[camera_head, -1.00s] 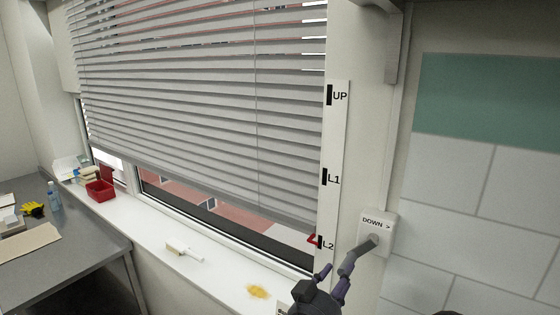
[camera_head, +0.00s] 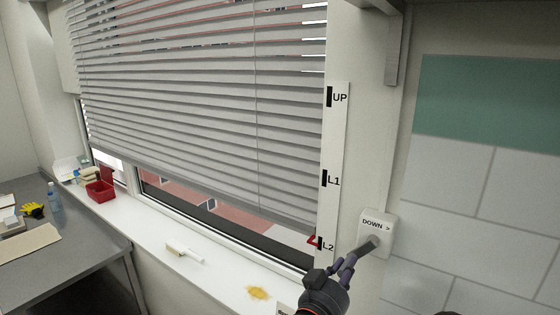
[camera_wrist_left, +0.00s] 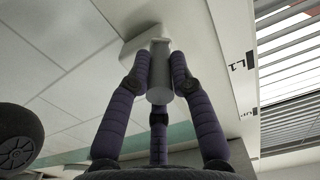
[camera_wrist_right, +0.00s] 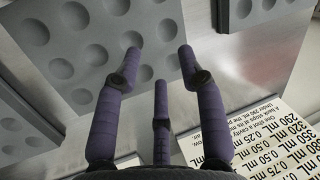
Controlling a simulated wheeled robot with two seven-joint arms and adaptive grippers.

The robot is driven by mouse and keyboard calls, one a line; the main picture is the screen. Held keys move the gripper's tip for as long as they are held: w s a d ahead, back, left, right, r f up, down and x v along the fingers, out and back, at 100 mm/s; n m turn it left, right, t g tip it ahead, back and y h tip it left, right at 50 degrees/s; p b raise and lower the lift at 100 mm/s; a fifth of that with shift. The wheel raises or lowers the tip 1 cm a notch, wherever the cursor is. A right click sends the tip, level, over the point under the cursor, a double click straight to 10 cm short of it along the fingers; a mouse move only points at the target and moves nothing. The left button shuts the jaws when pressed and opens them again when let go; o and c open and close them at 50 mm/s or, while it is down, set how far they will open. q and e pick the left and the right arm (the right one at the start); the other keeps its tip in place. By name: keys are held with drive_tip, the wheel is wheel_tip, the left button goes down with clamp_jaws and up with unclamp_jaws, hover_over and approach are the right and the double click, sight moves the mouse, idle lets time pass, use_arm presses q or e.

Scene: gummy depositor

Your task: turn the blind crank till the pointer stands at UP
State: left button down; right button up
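The blind crank (camera_head: 367,245) sticks out of a white wall box (camera_head: 378,222) marked "DOWN >", to the right of the scale strip (camera_head: 338,140). The strip reads UP, L1 and L2 from top to bottom. The red pointer (camera_head: 312,240) stands at L2. The grey blind (camera_head: 210,110) covers most of the window. My left gripper (camera_head: 345,265) is at the crank. In the left wrist view its fingers (camera_wrist_left: 160,70) close around the grey crank handle (camera_wrist_left: 159,94) from both sides. In the right wrist view my right gripper (camera_wrist_right: 158,65) has its fingers spread, with nothing between them.
A white sill (camera_head: 215,272) runs below the window, with a white brush (camera_head: 185,252), a yellow stain (camera_head: 257,292) and a red bin (camera_head: 100,190). A grey table (camera_head: 75,255) is at left. Behind my right gripper are a dimpled metal plate (camera_wrist_right: 90,50) and a printed card (camera_wrist_right: 270,145).

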use_arm(q)
drive_tip(key=shift+d, duration=0.1)
use_arm(e)
drive_tip(key=shift+a, duration=0.15)
drive_tip(key=shift+r, duration=0.1)
use_arm(q)
drive_tip(key=shift+s+d+f, duration=0.25)
drive_tip(key=shift+s+d, duration=0.15)
drive_tip(key=shift+d, duration=0.1)
drive_tip(key=shift+s+d+f, duration=0.25)
drive_tip(key=shift+s+d, duration=0.1)
drive_tip(key=shift+d, duration=0.1)
use_arm(e)
drive_tip(key=shift+r+p, duration=0.6)
drive_tip(key=shift+p, duration=0.1)
use_arm(q)
drive_tip(key=shift+s+d+r, duration=0.15)
drive_tip(key=shift+s+d, duration=0.2)
drive_tip(key=shift+d, duration=0.25)
drive_tip(key=shift+s+d+r, duration=0.15)
drive_tip(key=shift+s+d, duration=0.2)
drive_tip(key=shift+d, duration=0.2)
